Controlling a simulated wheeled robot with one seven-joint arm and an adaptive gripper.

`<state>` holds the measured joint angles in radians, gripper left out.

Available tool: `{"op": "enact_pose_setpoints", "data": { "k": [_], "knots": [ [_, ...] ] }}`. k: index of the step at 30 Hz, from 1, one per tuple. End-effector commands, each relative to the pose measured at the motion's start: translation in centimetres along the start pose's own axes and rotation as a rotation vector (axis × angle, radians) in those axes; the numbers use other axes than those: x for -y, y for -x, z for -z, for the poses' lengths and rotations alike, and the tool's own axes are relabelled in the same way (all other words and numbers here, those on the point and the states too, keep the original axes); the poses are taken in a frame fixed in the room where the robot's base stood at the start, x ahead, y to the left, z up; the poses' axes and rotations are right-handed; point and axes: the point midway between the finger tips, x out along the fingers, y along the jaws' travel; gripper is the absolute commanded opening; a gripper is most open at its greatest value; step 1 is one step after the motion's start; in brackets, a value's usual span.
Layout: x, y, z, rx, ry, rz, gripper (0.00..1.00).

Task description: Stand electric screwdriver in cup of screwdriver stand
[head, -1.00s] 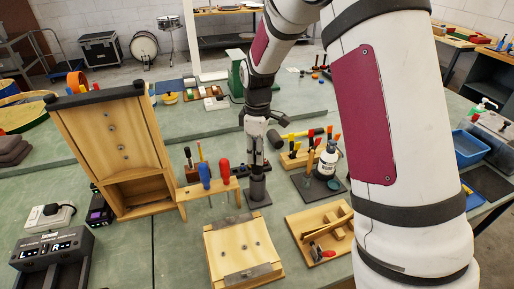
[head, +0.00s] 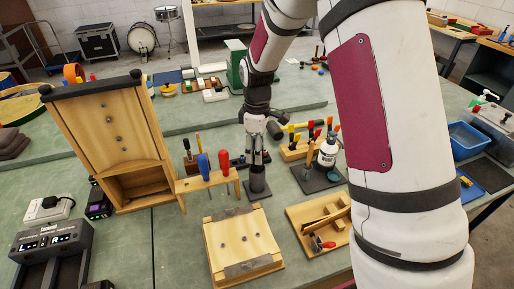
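My gripper (head: 257,160) points straight down just above the dark cup (head: 258,182) of the screwdriver stand, whose flat base plate (head: 258,196) rests on the green bench. The fingertips are close to the cup's rim; I cannot tell whether they touch it. The fingers are small and dark here, so I cannot see whether they are open or shut. I cannot make out the electric screwdriver clearly; any part of it between the fingers or inside the cup is hidden.
A wooden rack (head: 208,180) with red and blue screwdrivers stands just left of the cup. A white bottle (head: 327,153) and a tool block (head: 294,152) are to the right. A wooden board (head: 243,243) and a tray (head: 306,238) lie in front. A tall wooden frame (head: 112,130) stands left.

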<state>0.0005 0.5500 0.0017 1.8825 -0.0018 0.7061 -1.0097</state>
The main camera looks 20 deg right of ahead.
Motion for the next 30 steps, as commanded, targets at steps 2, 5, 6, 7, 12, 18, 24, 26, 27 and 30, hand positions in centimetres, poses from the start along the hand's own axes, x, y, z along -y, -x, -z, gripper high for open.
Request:
{"op": "enact_pose_setpoints", "data": {
  "k": [2, 5, 6, 7, 12, 18, 24, 26, 27, 30],
  "knots": [
    [0.0, 0.0, 0.0, 0.000, 0.000, 0.000, 0.53],
    [0.0, -0.1, 0.0, 0.001, 0.000, 0.001, 0.53],
    [0.0, 0.0, 0.0, 0.001, 0.000, 0.001, 0.53],
    [0.0, 0.0, 0.0, 0.001, 0.000, 0.001, 0.53],
    [0.0, 1.4, 0.0, -0.001, 0.000, -0.001, 0.53],
    [-0.1, 5.3, 0.1, -0.003, -0.001, -0.004, 0.53],
    [0.0, 9.2, 0.1, -0.002, 0.000, -0.003, 0.53],
    [-0.1, 10.0, 0.1, -0.002, 0.000, -0.003, 0.53],
    [-0.1, 10.6, 0.0, -0.001, 0.000, -0.002, 0.53],
    [0.0, 11.4, 0.0, -0.001, -0.001, -0.001, 0.53]
  ]
}}
